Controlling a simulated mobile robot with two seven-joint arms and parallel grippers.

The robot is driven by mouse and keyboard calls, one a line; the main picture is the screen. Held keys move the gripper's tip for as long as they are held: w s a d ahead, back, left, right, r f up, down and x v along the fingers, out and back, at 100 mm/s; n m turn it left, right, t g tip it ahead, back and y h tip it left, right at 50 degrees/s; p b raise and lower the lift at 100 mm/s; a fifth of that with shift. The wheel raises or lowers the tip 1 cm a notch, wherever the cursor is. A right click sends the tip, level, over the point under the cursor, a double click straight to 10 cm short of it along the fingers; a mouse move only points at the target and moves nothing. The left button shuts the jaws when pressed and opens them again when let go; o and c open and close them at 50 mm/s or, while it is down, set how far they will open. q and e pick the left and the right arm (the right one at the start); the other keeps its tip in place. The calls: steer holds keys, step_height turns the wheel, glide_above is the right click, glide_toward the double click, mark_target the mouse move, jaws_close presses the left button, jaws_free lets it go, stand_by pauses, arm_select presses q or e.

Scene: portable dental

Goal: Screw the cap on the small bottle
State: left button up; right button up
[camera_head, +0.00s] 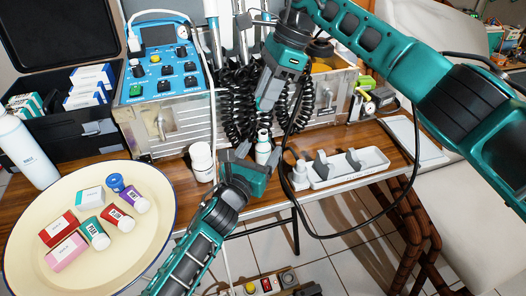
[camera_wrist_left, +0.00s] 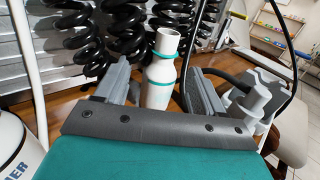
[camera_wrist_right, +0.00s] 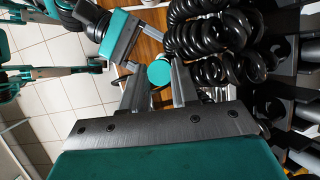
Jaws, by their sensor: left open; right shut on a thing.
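The small bottle (camera_head: 263,153) is white with teal bands and stands upright near the table's front edge, below the black coiled cords. In the left wrist view the small bottle (camera_wrist_left: 160,82) is between the fingers of my left gripper (camera_wrist_left: 160,92), which are open on either side of it. My right gripper (camera_head: 264,105) points down above the bottle. In the right wrist view its fingers are shut on a round teal cap (camera_wrist_right: 159,72). The bottle's body is mostly hidden there.
A white jar (camera_head: 202,162) stands just left of the bottle. A white holder tray (camera_head: 350,175) lies to its right. A round cream tray (camera_head: 85,225) with small boxes and bottles is at left. The metal dental unit (camera_head: 172,128) stands behind, with coiled cords (camera_head: 238,100) hanging close to the grippers.

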arm_select(q)
steer(key=shift+w+d, duration=0.1)
steer(key=shift+w, duration=0.1)
steer(key=shift+c, duration=0.5)
jaws_close()
